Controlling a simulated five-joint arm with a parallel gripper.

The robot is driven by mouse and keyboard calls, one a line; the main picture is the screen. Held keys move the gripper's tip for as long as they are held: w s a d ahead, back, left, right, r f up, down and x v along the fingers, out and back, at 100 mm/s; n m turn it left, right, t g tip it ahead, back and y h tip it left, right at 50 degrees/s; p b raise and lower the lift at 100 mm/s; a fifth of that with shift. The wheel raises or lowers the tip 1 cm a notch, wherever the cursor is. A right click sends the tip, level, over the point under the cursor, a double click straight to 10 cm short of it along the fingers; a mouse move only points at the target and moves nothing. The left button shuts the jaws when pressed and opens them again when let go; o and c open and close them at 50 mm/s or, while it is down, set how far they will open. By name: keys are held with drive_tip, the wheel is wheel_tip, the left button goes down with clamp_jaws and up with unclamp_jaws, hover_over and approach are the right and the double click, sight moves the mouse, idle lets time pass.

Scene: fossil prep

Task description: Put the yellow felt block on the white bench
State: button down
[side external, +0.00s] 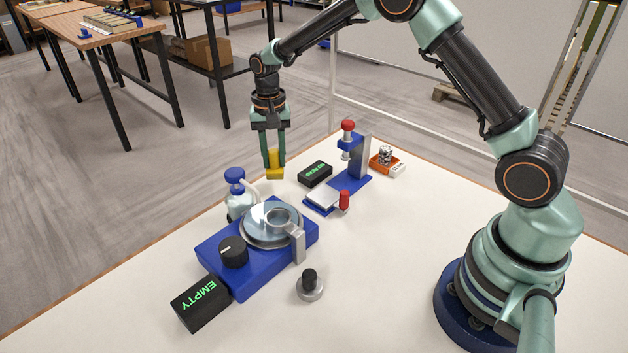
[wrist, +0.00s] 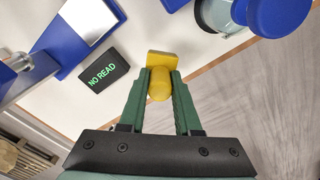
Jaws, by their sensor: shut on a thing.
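The yellow felt block (side external: 274,163) is between the fingers of my gripper (side external: 273,160), which is shut on it. In the wrist view the block (wrist: 160,90) shows a flat end and a rounded part between the green fingertips (wrist: 160,86). The white bench (side external: 400,270) fills the lower part of the side view; its white top also shows in the wrist view (wrist: 140,42). My gripper is at the bench's far edge, pointing down. I cannot tell whether the block touches the bench.
A black box reading NO READ (side external: 315,174) and a blue stand with red knobs (side external: 355,165) are right of my gripper. A blue-capped bottle (side external: 237,195) and a blue device with a round plate (side external: 245,265) are nearer. An orange tray (side external: 388,165) stands farther right.

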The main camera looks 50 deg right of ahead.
sight(275, 172)
drive_tip(key=shift+f, duration=2.15)
drive_tip(key=shift+f, duration=0.15)
drive_tip(key=c, duration=0.6)
unclamp_jaws()
